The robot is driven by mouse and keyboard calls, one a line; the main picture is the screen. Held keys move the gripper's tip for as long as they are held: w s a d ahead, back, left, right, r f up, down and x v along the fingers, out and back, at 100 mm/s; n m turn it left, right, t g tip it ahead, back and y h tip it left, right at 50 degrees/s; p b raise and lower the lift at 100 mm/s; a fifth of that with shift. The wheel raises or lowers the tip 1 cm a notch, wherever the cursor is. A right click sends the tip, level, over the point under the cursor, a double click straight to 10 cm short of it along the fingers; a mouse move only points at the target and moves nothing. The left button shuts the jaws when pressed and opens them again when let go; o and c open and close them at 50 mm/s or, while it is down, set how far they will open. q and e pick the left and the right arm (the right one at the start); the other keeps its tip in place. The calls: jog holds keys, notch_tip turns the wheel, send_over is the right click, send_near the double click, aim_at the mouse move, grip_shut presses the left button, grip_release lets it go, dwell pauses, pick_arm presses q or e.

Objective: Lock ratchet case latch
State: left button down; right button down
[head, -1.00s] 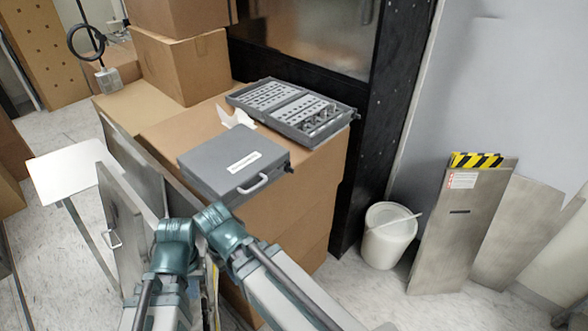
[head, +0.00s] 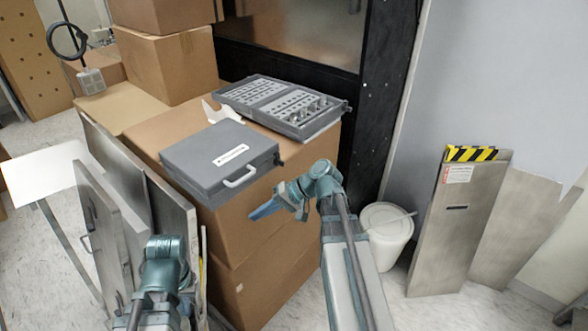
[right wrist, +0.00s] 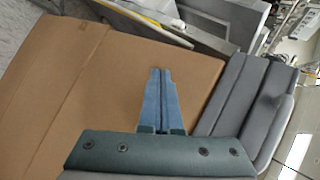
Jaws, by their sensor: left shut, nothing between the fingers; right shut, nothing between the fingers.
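A closed grey case (head: 215,160) with a white label and a pale front handle (head: 240,177) lies on a cardboard box. A small dark piece (head: 280,161) shows at its right corner; I cannot tell whether it is a latch or how it is set. Its grey side also shows in the right wrist view (right wrist: 232,92). My right gripper (head: 257,214) is shut and empty, in front of the box and below the case front. Its blue fingers (right wrist: 158,88) point at the cardboard, apart from the case. My left arm is at the lower left; its fingers do not show.
An open grey case (head: 285,103) with small parts lies behind the closed one, beside torn white paper (head: 222,112). Metal panels (head: 115,225) lean left of the box (head: 270,240). A white bucket (head: 387,232) stands on the floor at right.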

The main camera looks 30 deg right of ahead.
aim_at(279, 160)
jog(key=d+r+m+t+b, duration=0.2)
jog(key=d+r+m+t, duration=0.1)
jog(key=d, duration=0.9)
jog(key=d+r+m+t+y+b, duration=0.1)
jog(key=d+r+t, duration=0.4)
jog(key=d, duration=0.7)
jog(key=shift+r+m+t+b, duration=0.25)
jog(key=shift+m+t+b, duration=0.4)
jog(key=shift+m+t, duration=0.35)
jog(key=shift+a, duration=0.1)
jog(key=w+a, duration=0.6)
jog(key=a, duration=0.3)
jog(key=shift+w+a, duration=0.3)
jog(key=shift+a, duration=0.05)
